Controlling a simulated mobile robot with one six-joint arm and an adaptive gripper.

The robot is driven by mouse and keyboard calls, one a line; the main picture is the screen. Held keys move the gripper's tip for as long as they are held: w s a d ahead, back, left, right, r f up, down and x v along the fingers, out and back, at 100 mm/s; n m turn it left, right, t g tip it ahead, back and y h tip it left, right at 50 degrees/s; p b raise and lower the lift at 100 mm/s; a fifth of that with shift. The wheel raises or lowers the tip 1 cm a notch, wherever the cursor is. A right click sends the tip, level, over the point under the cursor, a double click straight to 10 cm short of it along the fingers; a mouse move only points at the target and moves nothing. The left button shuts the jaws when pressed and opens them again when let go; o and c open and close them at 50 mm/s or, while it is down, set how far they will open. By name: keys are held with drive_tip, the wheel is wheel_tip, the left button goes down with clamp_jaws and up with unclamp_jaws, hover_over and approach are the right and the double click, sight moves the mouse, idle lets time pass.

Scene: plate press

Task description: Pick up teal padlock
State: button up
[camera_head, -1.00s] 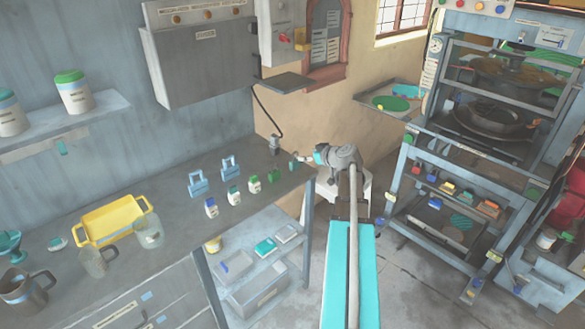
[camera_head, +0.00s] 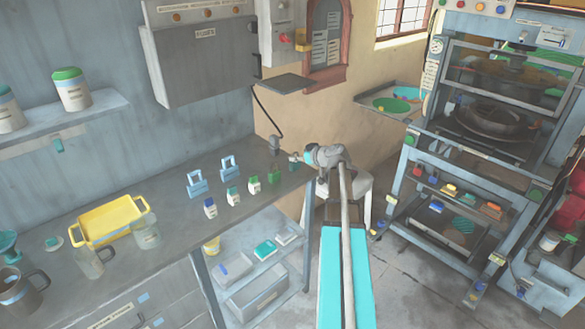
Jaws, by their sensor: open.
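A row of small padlock-like items with white labels stands on the grey workbench. A small teal item, which looks like the teal padlock (camera_head: 293,161), is at the row's right end by the bench edge. It is tiny in view, and its shape is hard to make out. My gripper (camera_head: 303,158) is open just right of it, at about bench-top height, pointing left. I cannot tell whether the fingers are around it or only beside it. Another item with a teal-green top (camera_head: 233,195) stands further left in the row.
A yellow tray (camera_head: 84,237), mugs and jars occupy the bench's left. A press rack (camera_head: 430,200) stands right.

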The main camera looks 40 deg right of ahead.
drive_tip(key=shift+x, duration=0.9)
clamp_jaws()
